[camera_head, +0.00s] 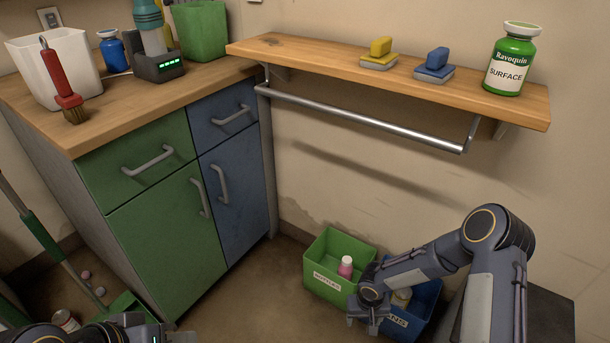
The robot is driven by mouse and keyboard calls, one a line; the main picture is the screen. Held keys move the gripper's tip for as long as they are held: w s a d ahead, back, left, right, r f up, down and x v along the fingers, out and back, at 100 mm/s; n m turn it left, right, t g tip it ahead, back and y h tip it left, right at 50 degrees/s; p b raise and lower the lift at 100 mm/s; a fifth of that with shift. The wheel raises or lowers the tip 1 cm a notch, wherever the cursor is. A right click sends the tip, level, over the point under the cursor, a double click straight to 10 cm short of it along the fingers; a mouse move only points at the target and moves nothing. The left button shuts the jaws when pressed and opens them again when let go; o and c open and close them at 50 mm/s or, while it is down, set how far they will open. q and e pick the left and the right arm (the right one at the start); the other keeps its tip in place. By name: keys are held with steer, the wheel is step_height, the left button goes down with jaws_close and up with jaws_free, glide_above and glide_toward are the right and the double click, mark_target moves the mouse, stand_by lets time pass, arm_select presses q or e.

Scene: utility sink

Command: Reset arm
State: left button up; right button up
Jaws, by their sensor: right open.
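My right arm (425,262) comes in from the lower right and bends down over the bins. My right gripper (368,325) is open, in front of the green bin (325,289) and the blue bin (428,297); I see nothing held in it. It points down and covers part of the blue bin. My left arm (50,335) shows only at the bottom left edge.
A pink bottle (346,268) is in the green bin. A wooden shelf (310,60) above a metal rail (370,122) holds two sponges and a green bottle (510,60). The cabinet (165,235) stands left. A green broom (45,240) and cans are on the floor.

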steer(key=s+d+r, duration=0.1)
steer(key=d+r, duration=0.2)
steer(key=r, duration=0.5)
steer(key=s+d+r+m+t, duration=0.1)
steer(key=s+d+r, duration=0.15)
steer(key=r, duration=0.55)
steer(key=s+d+r, duration=0.1)
steer(key=d+r, duration=0.3)
steer(key=r, duration=0.4)
steer(key=s+a+r+t+y, duration=0.2)
steer(key=s+a+r, duration=0.1)
steer(key=s+r, duration=0.5)
steer(key=s+a+r+t+y, duration=0.25)
steer(key=s+r, duration=0.25)
steer(key=s, duration=0.4)
step_height(320, 180, up, 30)
steer(key=p, duration=2.9)
steer(key=shift+a+f+m, duration=0.15)
steer(key=shift+f+m, duration=0.05)
steer(key=shift+m, duration=0.1)
